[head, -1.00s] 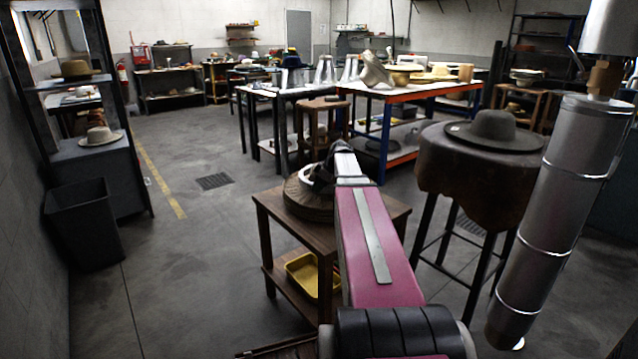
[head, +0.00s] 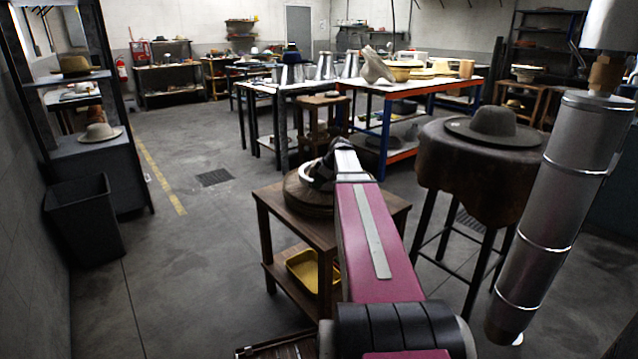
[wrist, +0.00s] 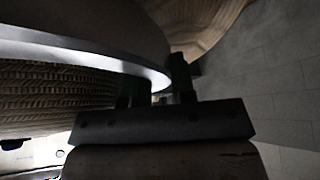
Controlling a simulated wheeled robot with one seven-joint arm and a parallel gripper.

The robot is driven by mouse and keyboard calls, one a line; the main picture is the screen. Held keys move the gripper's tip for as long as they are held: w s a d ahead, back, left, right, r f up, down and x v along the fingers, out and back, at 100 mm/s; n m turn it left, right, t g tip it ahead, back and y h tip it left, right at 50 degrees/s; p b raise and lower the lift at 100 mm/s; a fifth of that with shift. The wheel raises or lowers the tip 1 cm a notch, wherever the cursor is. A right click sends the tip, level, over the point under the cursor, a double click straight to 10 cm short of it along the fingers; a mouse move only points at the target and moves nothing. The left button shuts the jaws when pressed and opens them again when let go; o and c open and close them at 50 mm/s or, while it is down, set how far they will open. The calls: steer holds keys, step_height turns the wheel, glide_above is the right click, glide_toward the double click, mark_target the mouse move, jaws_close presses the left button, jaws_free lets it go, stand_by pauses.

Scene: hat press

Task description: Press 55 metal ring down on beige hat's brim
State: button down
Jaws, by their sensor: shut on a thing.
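My gripper (wrist: 157,80) is at the middle of the wrist view, its dark fingers closed on the edge of a metal ring (wrist: 95,57). The ring is a smooth grey curved band crossing the upper left. A ribbed, woven-looking brown surface (wrist: 55,95) lies beside the ring, and a smooth tan curved surface (wrist: 205,25) shows behind the fingers. In the head view a round brownish hat-like thing (head: 306,198) lies on a small wooden table, and my arm's end hides part of it. I cannot tell whether the ring touches the brim.
The wooden table (head: 285,232) has a yellow tray (head: 303,270) on its lower shelf. A round dark stand (head: 455,170) at right bears a grey hat (head: 492,124). A black bin (head: 85,225) and shelves with hats stand at left. The floor between is clear.

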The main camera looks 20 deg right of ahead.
steer(key=shift+f, duration=1.4)
stand_by(6.6)
